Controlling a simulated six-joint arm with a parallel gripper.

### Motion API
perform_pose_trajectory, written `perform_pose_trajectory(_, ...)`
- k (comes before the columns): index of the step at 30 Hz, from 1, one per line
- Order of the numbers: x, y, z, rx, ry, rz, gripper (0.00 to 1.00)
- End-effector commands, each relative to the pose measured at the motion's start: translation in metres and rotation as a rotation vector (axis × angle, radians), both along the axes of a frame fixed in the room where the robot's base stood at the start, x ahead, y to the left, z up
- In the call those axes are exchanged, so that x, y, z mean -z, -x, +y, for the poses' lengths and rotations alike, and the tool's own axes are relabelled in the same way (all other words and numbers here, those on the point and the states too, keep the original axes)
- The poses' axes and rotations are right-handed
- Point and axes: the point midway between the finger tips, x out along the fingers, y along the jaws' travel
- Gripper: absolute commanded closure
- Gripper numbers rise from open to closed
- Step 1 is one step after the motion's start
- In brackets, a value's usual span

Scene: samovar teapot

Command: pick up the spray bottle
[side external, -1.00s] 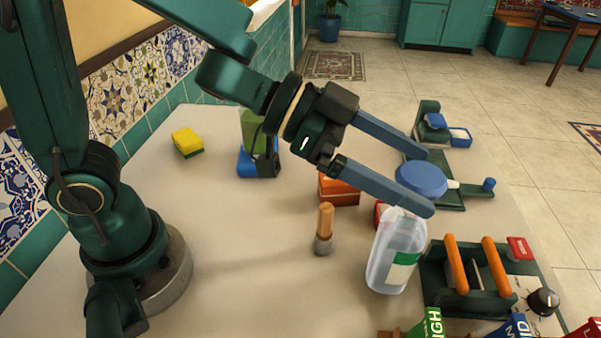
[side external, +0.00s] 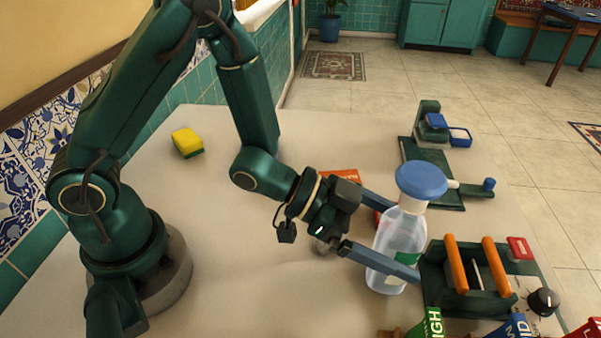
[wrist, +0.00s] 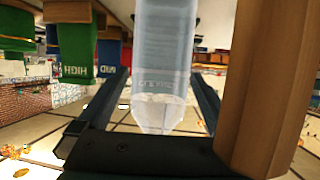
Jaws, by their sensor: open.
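The spray bottle (side external: 401,232) stands upright on the table, with a clear body, a green and white label and a blue top. In the wrist view its clear body (wrist: 165,60) shows between the two fingers. My gripper (side external: 404,240) is open and low around the bottle. Its near finger crosses the front of the lower body and its far finger passes partly behind the bottle. In the wrist view a finger of my gripper (wrist: 160,85) lies on each side of the body, with a visible gap. I cannot tell whether either finger touches it.
A wooden handle (wrist: 268,85) stands very close on the right of the wrist view. A dark green rack with orange handles (side external: 465,270) is right of the bottle. An orange box (side external: 342,174) lies behind my gripper. A yellow sponge (side external: 187,141) sits farther left.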

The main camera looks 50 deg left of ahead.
Motion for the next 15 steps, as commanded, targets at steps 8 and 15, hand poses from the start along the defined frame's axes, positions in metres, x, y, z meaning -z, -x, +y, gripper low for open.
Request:
perform_pose_trajectory(8,0.01,-0.015,-0.02,0.002,0.0,0.001,0.0)
perform_pose_trajectory(15,0.012,-0.017,-0.023,0.0,0.0,0.001,0.0)
